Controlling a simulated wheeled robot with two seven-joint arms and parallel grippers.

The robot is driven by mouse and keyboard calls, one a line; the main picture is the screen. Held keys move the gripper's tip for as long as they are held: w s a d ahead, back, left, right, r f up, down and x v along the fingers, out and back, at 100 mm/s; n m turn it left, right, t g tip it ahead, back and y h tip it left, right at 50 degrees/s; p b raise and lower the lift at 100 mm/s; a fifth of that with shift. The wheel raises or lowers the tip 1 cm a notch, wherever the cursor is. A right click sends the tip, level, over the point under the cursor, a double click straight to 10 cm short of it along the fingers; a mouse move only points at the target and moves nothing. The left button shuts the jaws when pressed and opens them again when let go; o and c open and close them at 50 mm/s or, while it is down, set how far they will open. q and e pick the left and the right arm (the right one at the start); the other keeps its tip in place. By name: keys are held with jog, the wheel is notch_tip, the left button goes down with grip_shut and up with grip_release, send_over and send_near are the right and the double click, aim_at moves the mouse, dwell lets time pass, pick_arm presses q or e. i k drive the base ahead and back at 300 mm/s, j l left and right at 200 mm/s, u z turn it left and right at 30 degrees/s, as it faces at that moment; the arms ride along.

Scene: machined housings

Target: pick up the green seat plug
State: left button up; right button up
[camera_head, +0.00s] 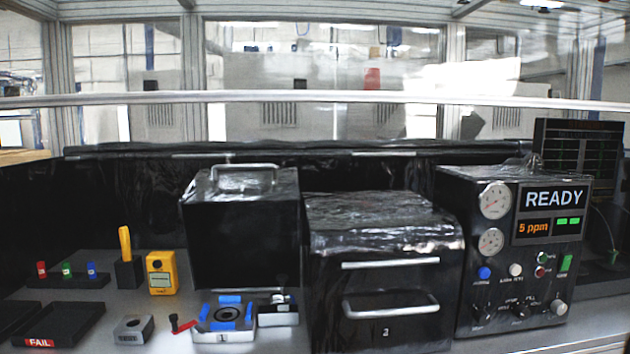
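The green seat plug (67,269) stands upright in a low black rack (62,282) at the left of the bench. It is between a red plug (41,269) on its left and a blue plug (92,269) on its right. Its upper part shows; its lower end is hidden in the rack. Neither of my grippers is in view.
Black trays stand in front of the rack, one with a red FAIL label (40,343). A black holder (129,273) with a yellow tool and a yellow meter (161,273) stand to the right. Farther right are a fixture (210,337), a drawer unit (386,270) and a READY panel (553,198).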

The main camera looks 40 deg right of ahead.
aim_at(67, 273)
jog(key=z, duration=0.75)
jog(key=i+j+u, duration=0.1)
jog(key=j+u, duration=0.3)
jog(key=i+j+u, duration=0.15)
jog(key=j+u, duration=0.25)
jog(key=j, duration=0.25)
jog(key=i+j, duration=0.15)
jog(key=j+z, duration=0.05)
jog(key=j, duration=0.05)
